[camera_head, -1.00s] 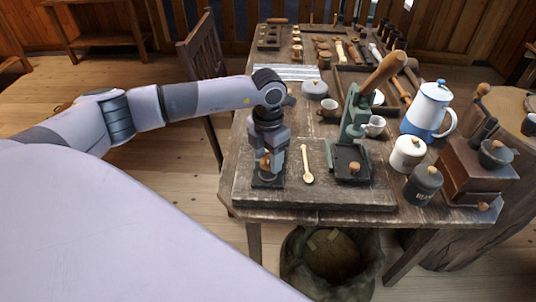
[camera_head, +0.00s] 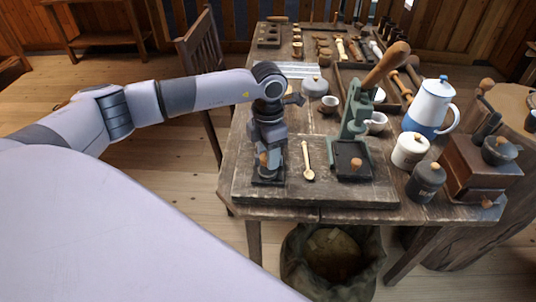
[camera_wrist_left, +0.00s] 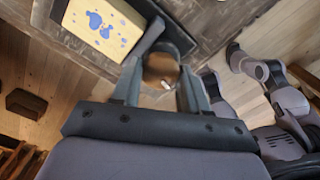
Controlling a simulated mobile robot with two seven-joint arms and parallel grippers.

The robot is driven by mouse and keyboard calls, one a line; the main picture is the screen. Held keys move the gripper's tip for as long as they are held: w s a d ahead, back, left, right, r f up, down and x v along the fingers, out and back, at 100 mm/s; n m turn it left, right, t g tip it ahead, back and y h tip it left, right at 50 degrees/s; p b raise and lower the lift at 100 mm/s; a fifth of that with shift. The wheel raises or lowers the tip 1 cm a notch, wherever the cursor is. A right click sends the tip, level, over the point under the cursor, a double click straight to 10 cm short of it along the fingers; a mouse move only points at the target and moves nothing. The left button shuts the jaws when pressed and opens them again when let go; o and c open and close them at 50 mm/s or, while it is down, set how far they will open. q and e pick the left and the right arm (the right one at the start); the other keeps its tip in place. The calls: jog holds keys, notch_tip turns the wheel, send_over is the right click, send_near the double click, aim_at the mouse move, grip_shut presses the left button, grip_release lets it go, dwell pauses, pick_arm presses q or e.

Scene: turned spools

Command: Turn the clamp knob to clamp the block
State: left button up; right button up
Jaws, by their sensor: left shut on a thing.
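My left gripper (camera_head: 266,163) points down over the front left of the workbench and is shut on the round wooden clamp knob (camera_wrist_left: 160,68). In the left wrist view the knob sits between the two fingers (camera_wrist_left: 160,85). The dark clamp (camera_head: 268,181) is mostly hidden under the gripper in the head view. In the wrist view a dark clamp part (camera_wrist_left: 148,38) runs between the knob and the pale yellow block (camera_wrist_left: 103,27), which has blue blotches and lies in a dark frame. Whether the clamp presses the block cannot be told. My right gripper is not in view.
A wooden spoon (camera_head: 308,160) lies just right of the gripper. A green lever press (camera_head: 352,135) with a wooden handle stands beyond it. Lidded jars (camera_head: 409,150), a white-blue pot (camera_head: 430,106) and a grinder (camera_head: 478,170) fill the right side. A sack (camera_head: 333,262) stands below the front edge.

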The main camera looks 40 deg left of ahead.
pick_arm(q)
jog(key=m+b, duration=0.2)
jog(key=m, duration=0.3)
jog(key=shift+m+b, duration=0.3)
jog(key=shift+b, duration=0.1)
jog(key=m+b, duration=0.2)
jog(key=m, duration=0.2)
jog(key=shift+w, duration=0.1)
jog(key=m+b, duration=0.1)
jog(key=m, duration=0.2)
jog(key=m+b, duration=0.1)
jog(key=m, duration=0.1)
jog(key=shift+m, duration=0.4)
jog(key=shift+r+m+b, duration=0.1)
jog(key=shift+m+b, duration=0.6)
jog(key=shift+m, duration=1.5)
